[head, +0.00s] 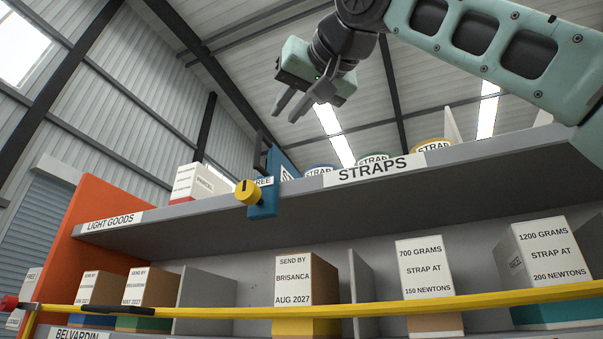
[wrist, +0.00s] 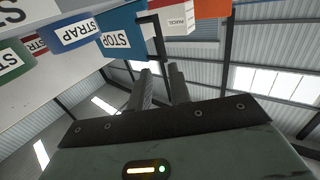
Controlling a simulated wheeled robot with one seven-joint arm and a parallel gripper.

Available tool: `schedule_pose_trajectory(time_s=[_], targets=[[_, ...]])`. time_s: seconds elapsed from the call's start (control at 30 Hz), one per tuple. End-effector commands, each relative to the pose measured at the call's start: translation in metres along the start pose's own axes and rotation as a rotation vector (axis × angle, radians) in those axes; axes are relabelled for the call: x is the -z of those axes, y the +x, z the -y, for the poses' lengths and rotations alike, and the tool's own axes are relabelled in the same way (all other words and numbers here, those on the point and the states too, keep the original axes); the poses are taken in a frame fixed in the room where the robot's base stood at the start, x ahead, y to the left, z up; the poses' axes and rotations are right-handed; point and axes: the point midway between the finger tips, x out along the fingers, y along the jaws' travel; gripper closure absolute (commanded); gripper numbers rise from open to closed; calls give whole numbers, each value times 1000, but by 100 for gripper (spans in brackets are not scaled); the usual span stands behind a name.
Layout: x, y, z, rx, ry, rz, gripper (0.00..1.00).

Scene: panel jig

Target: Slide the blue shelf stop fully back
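The blue shelf stop (head: 284,168) stands at the front edge of the upper shelf, left of the STRAPS label. Its blue front plate (head: 262,203) hangs over the edge and carries a yellow knob (head: 248,192). A dark handle-like frame (head: 260,156) shows at its left side. In the wrist view the stop (wrist: 122,22) bears a STOP label, and the dark frame (wrist: 156,38) is beside it. My gripper (head: 286,116) is above the shelf and the stop, apart from both. Its two fingers (wrist: 159,70) are parted with nothing between them.
A white parcel box (head: 197,183) stands left of the stop on the upper shelf (head: 330,207). Several strap rolls (head: 375,159) stand to its right. A yellow bar (head: 380,309) crosses before the lower shelf's boxes. An orange end panel (head: 85,208) closes the left side.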

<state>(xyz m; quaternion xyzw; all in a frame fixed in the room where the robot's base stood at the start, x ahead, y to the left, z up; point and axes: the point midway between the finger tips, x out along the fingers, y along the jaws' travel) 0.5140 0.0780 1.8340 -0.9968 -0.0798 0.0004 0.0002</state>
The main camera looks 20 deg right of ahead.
Motion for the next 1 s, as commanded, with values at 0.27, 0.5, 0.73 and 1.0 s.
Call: schedule_pose_trajectory(time_s=[0.27, 0.5, 0.73, 1.0], targets=[[0, -34, 0, -1, 0, 1, 81], [0, -38, 0, -1, 0, 1, 81], [0, -37, 0, -1, 0, 1, 81], [-3, -35, 2, 2, -7, 6, 81]])
